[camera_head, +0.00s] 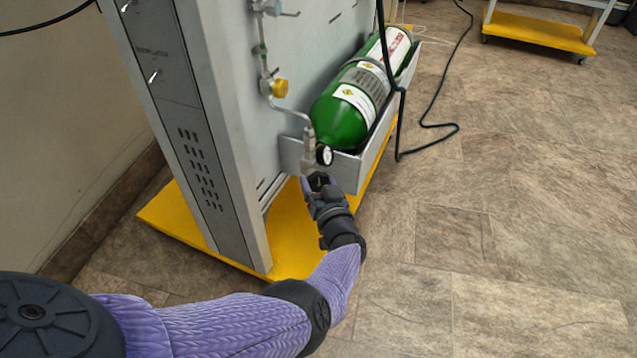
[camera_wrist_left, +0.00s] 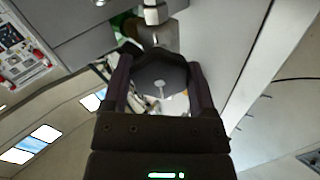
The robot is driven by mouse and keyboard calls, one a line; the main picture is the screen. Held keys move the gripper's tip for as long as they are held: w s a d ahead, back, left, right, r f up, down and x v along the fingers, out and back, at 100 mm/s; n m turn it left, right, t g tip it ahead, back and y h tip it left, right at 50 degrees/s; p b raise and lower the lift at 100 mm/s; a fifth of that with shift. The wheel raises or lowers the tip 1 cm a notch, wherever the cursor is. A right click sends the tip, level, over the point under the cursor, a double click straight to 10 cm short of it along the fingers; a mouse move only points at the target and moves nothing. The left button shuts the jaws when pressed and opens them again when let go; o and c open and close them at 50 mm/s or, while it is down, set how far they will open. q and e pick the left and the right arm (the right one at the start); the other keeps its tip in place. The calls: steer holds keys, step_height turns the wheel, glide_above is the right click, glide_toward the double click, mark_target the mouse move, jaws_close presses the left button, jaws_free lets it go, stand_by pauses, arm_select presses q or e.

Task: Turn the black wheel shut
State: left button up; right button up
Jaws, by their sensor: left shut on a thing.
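The black wheel (camera_wrist_left: 160,78) sits between the two fingers of my left gripper (camera_wrist_left: 158,88) in the left wrist view, with a pale screw-like piece at its middle. The fingers are shut on the wheel's sides. In the head view my left gripper (camera_head: 319,182) reaches up to the valve from below, just under a small round gauge (camera_head: 324,155). There the fingers mostly hide the wheel. A grey valve body (camera_wrist_left: 160,36) stands behind the wheel in the wrist view. My right gripper is not in view.
A green oxygen cylinder (camera_head: 343,118) lies in a grey tray (camera_head: 347,172) on the side of the trainer cabinet (camera_head: 235,120). The yellow base (camera_head: 300,240) is below. A black hose (camera_head: 400,125) hangs nearby. Floor at right is clear.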

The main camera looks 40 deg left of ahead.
arm_select(q)
steer(key=shift+f, duration=0.1)
stand_by(0.3)
steer(key=o, duration=1.2)
steer(key=shift+c, duration=0.2)
steer(key=p+v, duration=0.3)
steer(key=v, duration=0.7)
